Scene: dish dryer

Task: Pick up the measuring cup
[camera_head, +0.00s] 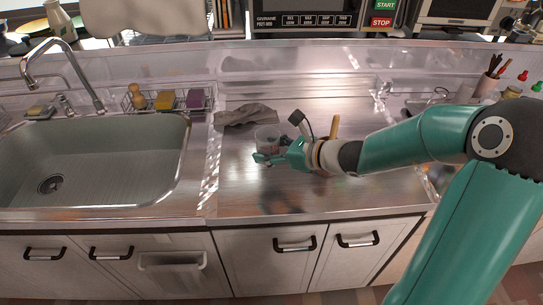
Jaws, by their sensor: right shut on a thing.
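The measuring cup (266,133) is a small clear cup on or just above the steel counter, right of the sink. My right gripper (268,154) reaches in from the right and is shut on the cup. Its fingers and wrist cover part of the cup, and I cannot tell whether the cup's base touches the counter. My left gripper is not in view.
A grey cloth (245,115) lies just behind and left of the cup. The sink (95,160) with its faucet (62,70) is at the left. A wire caddy with sponges (166,100) stands behind it. The counter front (330,200) is clear.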

